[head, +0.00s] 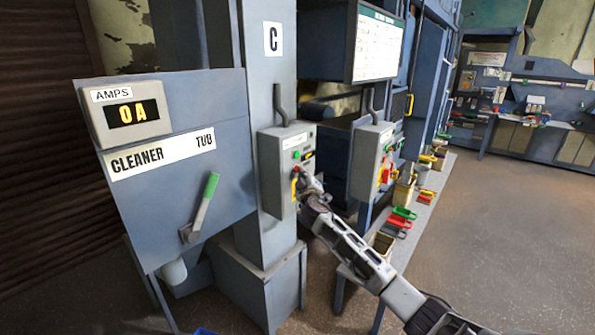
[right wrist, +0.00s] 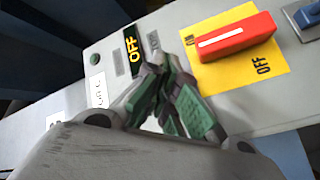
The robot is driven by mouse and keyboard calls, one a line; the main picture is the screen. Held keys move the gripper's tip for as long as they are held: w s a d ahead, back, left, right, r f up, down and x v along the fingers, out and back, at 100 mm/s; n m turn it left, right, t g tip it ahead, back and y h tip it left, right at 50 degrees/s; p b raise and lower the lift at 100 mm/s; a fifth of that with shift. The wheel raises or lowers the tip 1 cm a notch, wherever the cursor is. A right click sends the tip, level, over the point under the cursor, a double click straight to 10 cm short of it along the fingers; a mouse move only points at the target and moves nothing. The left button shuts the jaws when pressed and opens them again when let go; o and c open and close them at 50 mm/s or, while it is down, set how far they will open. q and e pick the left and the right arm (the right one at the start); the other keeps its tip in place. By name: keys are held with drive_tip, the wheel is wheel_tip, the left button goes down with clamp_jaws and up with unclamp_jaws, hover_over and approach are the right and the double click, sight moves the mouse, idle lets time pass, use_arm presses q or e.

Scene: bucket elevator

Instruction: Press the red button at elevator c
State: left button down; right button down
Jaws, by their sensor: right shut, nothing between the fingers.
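The sign C (head: 273,38) is on a grey column, above a grey control box (head: 272,178). That view shows a lit OFF display (right wrist: 131,43) and a red rotary handle (right wrist: 237,37) on a yellow plate. My right gripper (head: 306,180) is at the box front. In the right wrist view its fingers (right wrist: 168,95) are shut and empty, close to the panel below the display. My left gripper is not in view.
A panel with an amps display (head: 133,112) and a green-handled lever (head: 205,200) stands at the left. A second control box (head: 366,155) is to the right, above a bench (head: 425,210) with coloured items. Open floor (head: 490,240) lies at the right.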

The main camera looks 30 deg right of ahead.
drive_tip(key=shift+s+d, duration=0.2)
drive_tip(key=shift+s, duration=0.2)
drive_tip(key=s, duration=0.1)
drive_tip(key=s+d, duration=0.1)
drive_tip(key=s, duration=0.1)
drive_tip(key=s+d+p, duration=0.1)
drive_tip(key=shift+s, duration=0.35)
idle(0.6)
idle(0.8)
